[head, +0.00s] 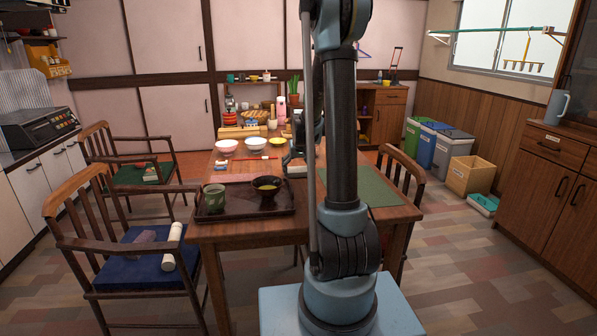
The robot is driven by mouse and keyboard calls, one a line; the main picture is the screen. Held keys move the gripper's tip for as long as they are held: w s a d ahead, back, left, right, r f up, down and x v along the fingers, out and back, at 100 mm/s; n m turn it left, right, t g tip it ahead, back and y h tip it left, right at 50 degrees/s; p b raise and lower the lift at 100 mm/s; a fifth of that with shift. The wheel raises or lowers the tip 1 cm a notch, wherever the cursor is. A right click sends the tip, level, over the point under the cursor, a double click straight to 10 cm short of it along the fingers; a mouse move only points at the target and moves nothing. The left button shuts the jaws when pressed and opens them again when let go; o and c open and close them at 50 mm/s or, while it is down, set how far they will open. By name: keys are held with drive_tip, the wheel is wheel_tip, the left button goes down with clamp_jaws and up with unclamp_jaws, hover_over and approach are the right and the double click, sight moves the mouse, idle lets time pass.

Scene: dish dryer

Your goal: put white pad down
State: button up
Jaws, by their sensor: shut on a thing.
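My gripper (293,160) is over the middle of the wooden dining table, partly hidden behind my own arm. It is shut on a small white pad (297,171), which shows just under the fingers, low over the tabletop. The pad is small in the view, and I cannot tell whether it touches the table.
A dark tray (285,207) with a green cup (214,198) and a dark bowl (267,187) lies at the near left. A pink mat (240,178) and green mat (375,190) flank the gripper. White bowls (227,146) stand behind. Chairs surround the table.

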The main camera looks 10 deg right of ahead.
drive_tip(key=o, duration=1)
drive_tip(key=shift+r, duration=0.1)
drive_tip(key=v, duration=1.2)
drive_tip(key=s+g, duration=0.1)
drive_tip(key=s, duration=2.1)
drive_tip(key=shift+g, duration=0.7)
drive_tip(key=s+f, duration=0.2)
drive_tip(key=s, duration=0.3)
drive_tip(key=s+f, duration=0.3)
drive_tip(key=s, duration=0.3)
drive_tip(key=s+f, duration=0.3)
drive_tip(key=s, duration=0.2)
drive_tip(key=shift+s+d+f, duration=0.15)
drive_tip(key=shift+s, duration=0.25)
